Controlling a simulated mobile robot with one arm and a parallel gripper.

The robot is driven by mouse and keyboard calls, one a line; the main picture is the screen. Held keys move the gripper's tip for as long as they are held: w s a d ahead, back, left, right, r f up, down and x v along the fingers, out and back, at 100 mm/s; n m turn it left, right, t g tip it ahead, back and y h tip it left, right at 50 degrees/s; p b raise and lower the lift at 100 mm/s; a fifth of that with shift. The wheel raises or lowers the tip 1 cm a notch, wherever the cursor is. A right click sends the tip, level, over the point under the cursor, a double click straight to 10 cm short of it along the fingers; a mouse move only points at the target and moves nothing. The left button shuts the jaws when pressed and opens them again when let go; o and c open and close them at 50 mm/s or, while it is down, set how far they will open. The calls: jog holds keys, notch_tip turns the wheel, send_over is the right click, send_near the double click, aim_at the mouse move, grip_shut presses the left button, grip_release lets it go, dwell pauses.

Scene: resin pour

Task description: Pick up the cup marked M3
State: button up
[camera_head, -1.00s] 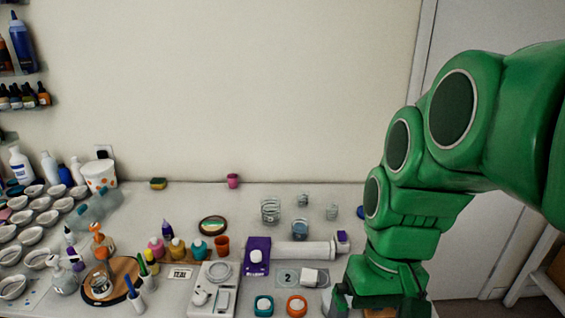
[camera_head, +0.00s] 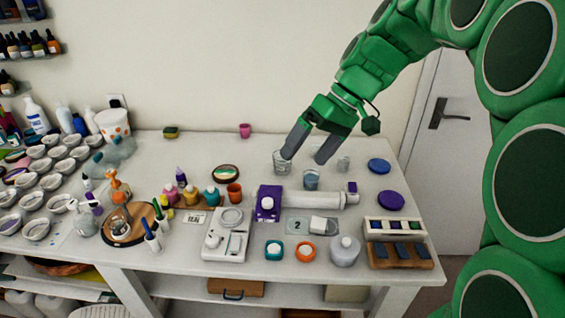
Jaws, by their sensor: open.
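Several small clear cups stand near the back of the table. One clear cup (camera_head: 280,165) stands by my left fingertip, which overlaps its rim in the picture. A cup with bluish contents (camera_head: 311,180) stands just below and in front of my right fingertip. Another clear cup (camera_head: 343,164) stands to the right of the fingers. I cannot read an M3 mark on any of them. My gripper (camera_head: 304,159) is open and empty, pointing down among the cups. Whether it touches any is unclear, and the fingers may hide part of the area behind.
A white roll (camera_head: 322,201) lies in front of the cups, with a purple box (camera_head: 268,203) at its left end. Purple and blue discs (camera_head: 379,166) lie to the right. Bottles and several white bowls crowd the left.

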jog(key=w+a+n+y, duration=0.2)
jog(key=w+n, duration=0.1)
jog(key=w, duration=0.6)
jog(key=w+a+n+y, duration=0.2)
jog(key=w, duration=0.8)
jog(key=n+y, duration=0.3)
jog(key=n, duration=0.4)
send_over(282, 161)
jog(key=w+d, duration=0.4)
jog(key=d, duration=0.1)
notch_tip(282, 161, down, 7)
jog(key=f, duration=1.6)
jog(key=shift+a, duration=0.25)
jog(key=shift+x, duration=2.5)
jog(key=shift+w+r, duration=0.1)
jog(key=c, duration=0.9)
